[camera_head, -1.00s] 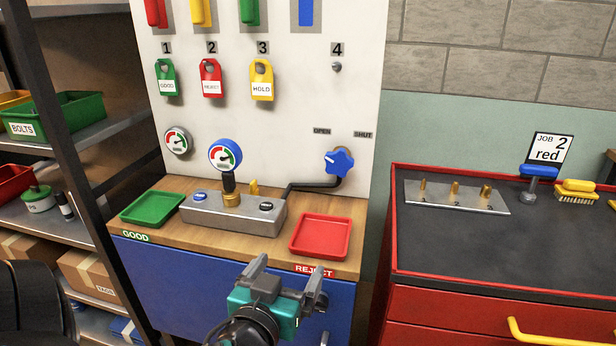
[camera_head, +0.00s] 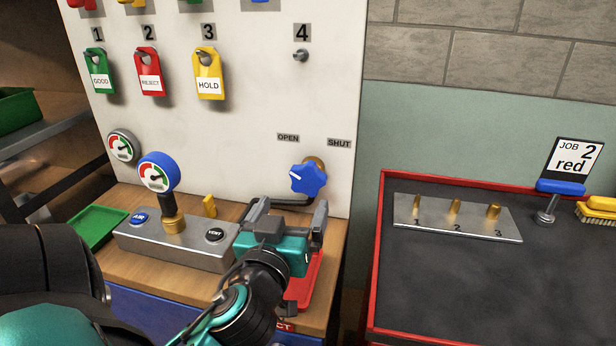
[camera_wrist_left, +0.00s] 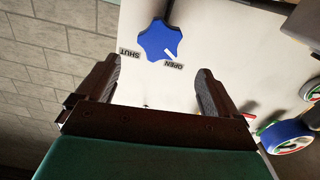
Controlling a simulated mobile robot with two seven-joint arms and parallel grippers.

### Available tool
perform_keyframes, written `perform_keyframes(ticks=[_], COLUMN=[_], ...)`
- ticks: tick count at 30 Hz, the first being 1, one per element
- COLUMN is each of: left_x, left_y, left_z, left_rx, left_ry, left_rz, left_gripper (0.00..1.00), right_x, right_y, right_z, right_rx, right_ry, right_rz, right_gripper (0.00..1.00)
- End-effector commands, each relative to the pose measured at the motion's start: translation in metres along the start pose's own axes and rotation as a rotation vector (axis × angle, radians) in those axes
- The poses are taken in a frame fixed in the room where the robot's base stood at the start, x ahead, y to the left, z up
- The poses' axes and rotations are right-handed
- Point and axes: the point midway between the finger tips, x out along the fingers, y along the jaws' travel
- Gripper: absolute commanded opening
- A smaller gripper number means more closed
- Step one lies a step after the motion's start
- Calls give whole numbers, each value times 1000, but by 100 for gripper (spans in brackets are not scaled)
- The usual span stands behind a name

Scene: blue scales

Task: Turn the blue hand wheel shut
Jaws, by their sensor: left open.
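The blue hand wheel (camera_head: 308,178) is a lobed knob on the white panel, below the OPEN (camera_head: 288,137) and SHUT (camera_head: 339,143) labels. Its white mark points up-left, towards the OPEN side. My left gripper (camera_head: 294,214) is open and empty, just below and in front of the wheel, not touching it. In the left wrist view the wheel (camera_wrist_left: 156,42) lies beyond the two spread fingertips (camera_wrist_left: 157,76), roughly centred between them, with its white mark beside the OPEN label. My right gripper is out of view.
A grey block with a gauge (camera_head: 158,172) stands left of my gripper. A red tray (camera_head: 308,282) lies below it, partly hidden by my arm. A red-edged bench (camera_head: 470,270) is at the right.

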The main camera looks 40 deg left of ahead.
Motion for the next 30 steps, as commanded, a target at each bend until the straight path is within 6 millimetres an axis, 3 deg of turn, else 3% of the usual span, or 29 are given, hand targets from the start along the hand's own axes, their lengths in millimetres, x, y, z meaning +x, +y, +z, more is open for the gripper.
perform_keyframes(ticks=[9, 15, 21, 30], left_x=[66, 96, 108, 109], left_y=[0, 0, 0, 0], left_z=[-4, -2, -1, 0], left_rx=[4, 3, 1, 1], left_ry=[5, 2, 1, 0], left_rz=[0, 1, 0, 0], left_gripper=[94, 94, 94, 91], right_x=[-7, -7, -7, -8], right_y=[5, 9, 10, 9], right_z=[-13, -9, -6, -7], right_rx=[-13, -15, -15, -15], right_ry=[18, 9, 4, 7], right_rz=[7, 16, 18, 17], right_gripper=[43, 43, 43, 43])
